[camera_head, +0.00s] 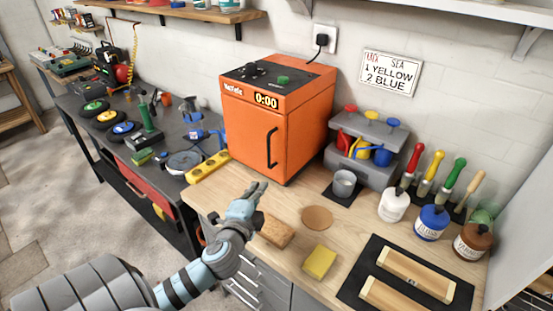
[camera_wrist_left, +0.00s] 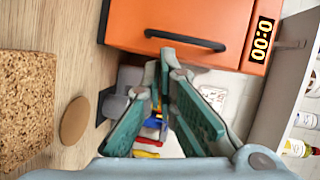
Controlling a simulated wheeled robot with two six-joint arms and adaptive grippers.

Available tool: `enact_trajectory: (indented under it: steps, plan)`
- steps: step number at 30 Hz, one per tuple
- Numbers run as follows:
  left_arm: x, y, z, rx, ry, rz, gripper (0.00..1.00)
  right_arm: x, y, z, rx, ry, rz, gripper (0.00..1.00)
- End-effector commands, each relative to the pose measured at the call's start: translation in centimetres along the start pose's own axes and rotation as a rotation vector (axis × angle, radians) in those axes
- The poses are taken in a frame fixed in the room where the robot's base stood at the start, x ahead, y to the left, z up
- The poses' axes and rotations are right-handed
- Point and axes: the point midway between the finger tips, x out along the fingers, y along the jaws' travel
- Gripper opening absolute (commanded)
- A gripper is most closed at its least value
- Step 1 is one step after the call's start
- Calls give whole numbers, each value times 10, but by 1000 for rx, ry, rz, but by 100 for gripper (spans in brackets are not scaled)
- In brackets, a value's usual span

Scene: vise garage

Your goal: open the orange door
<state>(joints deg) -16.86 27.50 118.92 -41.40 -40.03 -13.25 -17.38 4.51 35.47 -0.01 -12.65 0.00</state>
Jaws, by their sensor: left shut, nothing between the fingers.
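The orange door (camera_head: 245,130) is the front of an orange box-shaped oven (camera_head: 305,108) on the wooden worktop. It looks closed and has a black vertical bar handle (camera_head: 271,147) near its right edge. My left gripper (camera_head: 262,187) is in front of and below the door, apart from it, shut with nothing between its fingers. In the left wrist view the door (camera_wrist_left: 128,22) and its handle (camera_wrist_left: 186,40) lie just beyond the fingertips (camera_wrist_left: 166,62), with no clear contact. My right gripper is in neither view.
A cork block (camera_head: 274,231), a round cork mat (camera_head: 317,217) and a yellow sponge (camera_head: 319,262) lie in front. A yellow power strip (camera_head: 208,167) lies left of the oven.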

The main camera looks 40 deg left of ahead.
Motion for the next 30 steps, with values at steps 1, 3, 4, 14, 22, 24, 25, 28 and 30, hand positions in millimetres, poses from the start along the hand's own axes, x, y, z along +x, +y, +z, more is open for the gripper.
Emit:
enact_trajectory:
  steps: [1,3,4,14,22,24,25,28,30]
  plan:
    - [9,-12,-5,79,41,-50,0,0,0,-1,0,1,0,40]
    - [17,-23,-12,161,85,-96,0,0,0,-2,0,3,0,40]
    - [20,-26,-14,177,93,-106,0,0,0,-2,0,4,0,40]
    - [74,-31,-20,179,96,-110,0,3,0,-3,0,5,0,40]
    - [111,-34,-24,178,96,-107,0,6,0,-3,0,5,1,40]
    - [115,-34,-25,178,96,-107,0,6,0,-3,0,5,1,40]
    - [116,-34,-25,178,97,-107,0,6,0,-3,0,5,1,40]
    - [116,-35,-25,179,97,-106,0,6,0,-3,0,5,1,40]
    - [116,-35,-25,179,97,-106,0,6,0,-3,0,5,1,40]
